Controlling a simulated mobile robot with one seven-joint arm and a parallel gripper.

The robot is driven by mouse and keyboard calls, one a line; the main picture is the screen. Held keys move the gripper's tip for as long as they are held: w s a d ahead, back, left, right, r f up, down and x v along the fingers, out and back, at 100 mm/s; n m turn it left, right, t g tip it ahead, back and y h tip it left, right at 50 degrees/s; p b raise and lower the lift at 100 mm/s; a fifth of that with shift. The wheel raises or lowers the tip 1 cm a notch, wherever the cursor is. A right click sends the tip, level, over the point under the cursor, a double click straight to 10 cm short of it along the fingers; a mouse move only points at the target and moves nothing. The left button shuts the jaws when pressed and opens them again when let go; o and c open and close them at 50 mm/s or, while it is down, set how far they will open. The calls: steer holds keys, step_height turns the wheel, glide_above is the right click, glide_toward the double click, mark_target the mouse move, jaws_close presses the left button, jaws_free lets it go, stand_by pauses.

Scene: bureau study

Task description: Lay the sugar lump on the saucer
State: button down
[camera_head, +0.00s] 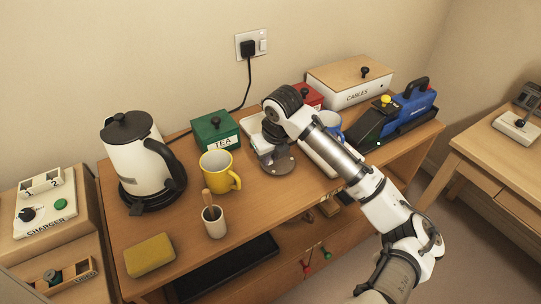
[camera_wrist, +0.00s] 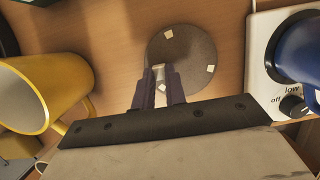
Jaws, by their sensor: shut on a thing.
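A flat dark-grey round saucer (camera_head: 276,163) lies on the desk right of the yellow mug, partly hidden by my arm. In the wrist view the saucer (camera_wrist: 192,48) shows small pale squares near its rim; I cannot tell whether they are lumps or marks. My gripper (camera_wrist: 160,78) is shut on a small pale thing, apparently the sugar lump (camera_wrist: 160,70), over the saucer's lower left part. The fingers hide much of it, and I cannot tell whether it touches the saucer. In the head view the fingertips are hard to make out.
The yellow mug (camera_head: 217,170) stands close to the left. A white warmer (camera_wrist: 258,65) with a blue mug (camera_wrist: 300,50) is close to the right. A green tea box (camera_head: 215,132), kettle (camera_head: 135,155), cup with stick (camera_head: 214,221) and sponge (camera_head: 150,254) stand farther left.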

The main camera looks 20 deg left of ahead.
steer(key=shift+f, duration=0.25)
steer(key=shift+f, duration=0.1)
steer(key=shift+f, duration=0.15)
steer(key=c, duration=1.5)
jaws_free()
steer(key=shift+o, duration=0.2)
